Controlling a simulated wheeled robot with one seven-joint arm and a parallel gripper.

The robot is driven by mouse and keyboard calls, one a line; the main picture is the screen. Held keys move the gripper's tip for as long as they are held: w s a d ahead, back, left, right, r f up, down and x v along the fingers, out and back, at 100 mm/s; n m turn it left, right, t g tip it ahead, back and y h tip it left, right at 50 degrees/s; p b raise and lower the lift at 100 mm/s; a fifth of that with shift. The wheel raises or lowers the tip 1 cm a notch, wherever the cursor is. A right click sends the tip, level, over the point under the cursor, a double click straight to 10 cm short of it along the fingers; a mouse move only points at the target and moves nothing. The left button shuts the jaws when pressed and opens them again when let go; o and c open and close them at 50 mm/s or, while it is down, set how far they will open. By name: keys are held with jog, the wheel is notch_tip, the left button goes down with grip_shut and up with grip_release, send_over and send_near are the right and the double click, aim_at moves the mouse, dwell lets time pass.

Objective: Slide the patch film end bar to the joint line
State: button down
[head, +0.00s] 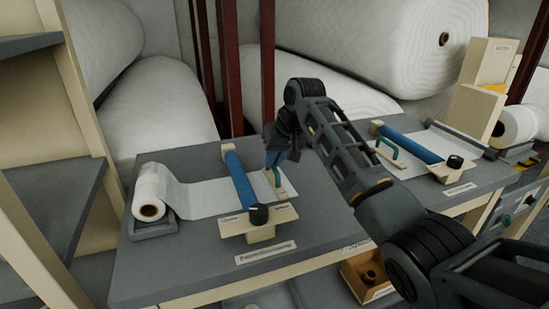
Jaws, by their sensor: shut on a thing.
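A white film (205,195) runs flat from a roll (150,192) at the left of the near table, under a blue bar (240,178). At its right end is a pale end bar (281,194) with a teal handle (278,177). My gripper (276,158) points down and is shut on this handle, just right of the blue bar. My arm and gripper hide part of the handle and the table behind. The labels are too small to read surely, and I cannot make out a joint line.
A pale block with a black knob (258,214) stands at the blue bar's front end. A second station with another blue bar (411,143), teal-handled bar (386,152) and roll (516,125) lies right. A wooden box (368,283) sits below.

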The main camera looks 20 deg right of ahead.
jog(key=p, duration=0.2)
send_over(324, 171)
dwell(0.4)
jog(key=c, duration=1.1)
grip_release()
jog(key=shift+r, duration=0.1)
jog(key=v, duration=0.7)
jog(key=shift+s+r+b, duration=0.1)
jog(key=shift+r+b, duration=0.25)
